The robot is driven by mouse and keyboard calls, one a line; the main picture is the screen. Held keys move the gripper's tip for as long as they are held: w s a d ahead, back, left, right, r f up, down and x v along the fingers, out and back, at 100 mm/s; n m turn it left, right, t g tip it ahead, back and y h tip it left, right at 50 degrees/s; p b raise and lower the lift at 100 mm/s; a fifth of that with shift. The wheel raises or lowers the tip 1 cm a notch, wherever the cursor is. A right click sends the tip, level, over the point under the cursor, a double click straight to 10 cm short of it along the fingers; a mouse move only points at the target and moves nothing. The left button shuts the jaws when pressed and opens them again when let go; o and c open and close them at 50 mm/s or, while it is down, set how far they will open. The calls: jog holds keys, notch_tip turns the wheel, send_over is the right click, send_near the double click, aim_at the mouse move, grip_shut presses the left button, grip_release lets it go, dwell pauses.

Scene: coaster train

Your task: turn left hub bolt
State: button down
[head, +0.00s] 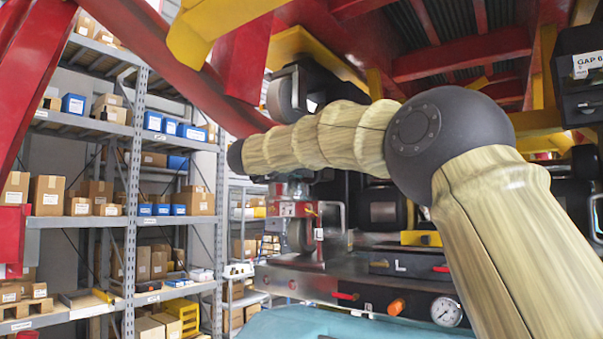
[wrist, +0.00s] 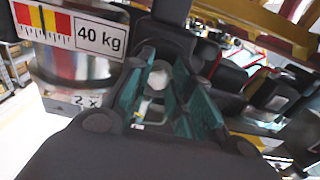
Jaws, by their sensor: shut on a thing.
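In the wrist view my gripper (wrist: 162,108) has dark fingers with teal pads, one on each side of a pale, rounded bolt head (wrist: 158,77). The gripper is shut on this bolt. The contact itself is partly hidden between the pads, and I cannot tell how far the bolt is turned. In the head view my arm reaches across to the left, and I cannot make out the gripper or the bolt there. An "L" tag (head: 319,234) shows below my arm on the machinery.
A metal cylinder with a "40 kg" label (wrist: 99,38) stands close to the left finger in the wrist view. Red beams (head: 460,55) hang overhead. A pressure gauge (head: 446,311) and red-handled levers sit low on the bench front. Shelves of boxes (head: 138,140) stand at the left.

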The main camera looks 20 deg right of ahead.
dwell(0.3)
jog(key=c, duration=1.3)
grip_release()
jog(key=v, duration=1.2)
